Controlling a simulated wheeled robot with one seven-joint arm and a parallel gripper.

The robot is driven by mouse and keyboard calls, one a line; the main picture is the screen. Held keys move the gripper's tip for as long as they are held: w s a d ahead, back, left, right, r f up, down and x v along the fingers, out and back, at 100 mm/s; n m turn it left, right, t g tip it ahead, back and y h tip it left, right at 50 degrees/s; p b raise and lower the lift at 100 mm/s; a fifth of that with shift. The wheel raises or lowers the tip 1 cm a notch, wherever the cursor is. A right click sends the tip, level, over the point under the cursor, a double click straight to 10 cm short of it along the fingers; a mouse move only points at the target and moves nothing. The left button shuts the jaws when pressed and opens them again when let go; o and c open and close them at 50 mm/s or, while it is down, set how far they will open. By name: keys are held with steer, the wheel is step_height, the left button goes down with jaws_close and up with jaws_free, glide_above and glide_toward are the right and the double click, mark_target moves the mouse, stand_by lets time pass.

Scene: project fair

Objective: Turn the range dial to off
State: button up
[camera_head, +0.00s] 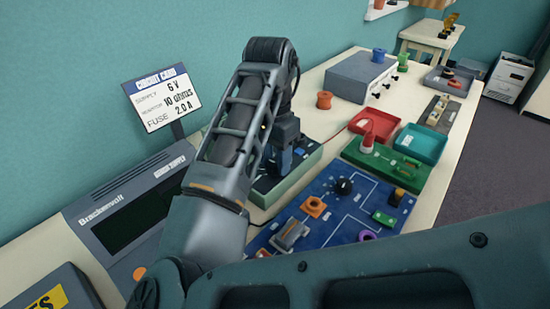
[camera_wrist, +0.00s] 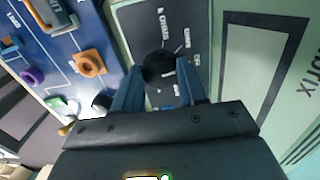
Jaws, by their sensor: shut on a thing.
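The range dial (camera_wrist: 158,65) is a dark round knob on the dark face of a green-cased meter (camera_wrist: 214,22), with white markings around it in the wrist view. My gripper (camera_wrist: 160,72) has its two blue fingers shut on the dial, one on each side. The fingers hide part of the dial, and I cannot tell which marking it points to. In the head view the meter (camera_head: 308,163) lies on the bench, and my gripper (camera_head: 283,163) reaches down onto it. My arm hides part of the meter, and the dial is not clear there.
A blue circuit board (camera_head: 330,213) with several parts lies right beside the meter. A green board (camera_head: 385,163), a red tray (camera_head: 376,124) and a teal tray (camera_head: 418,144) lie beyond. The Brackenvolt bench supply (camera_head: 125,205) and a circuit card sign (camera_head: 163,97) stand left.

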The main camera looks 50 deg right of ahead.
mark_target(274, 162)
steer(key=shift+m, duration=0.8)
steer(key=o, duration=1.1)
steer(key=shift+c, duration=0.2)
steer(key=shift+w+r, duration=0.15)
steer(key=shift+r, duration=1.8)
steer(key=shift+w+r, duration=0.1)
steer(key=shift+r, duration=1.85)
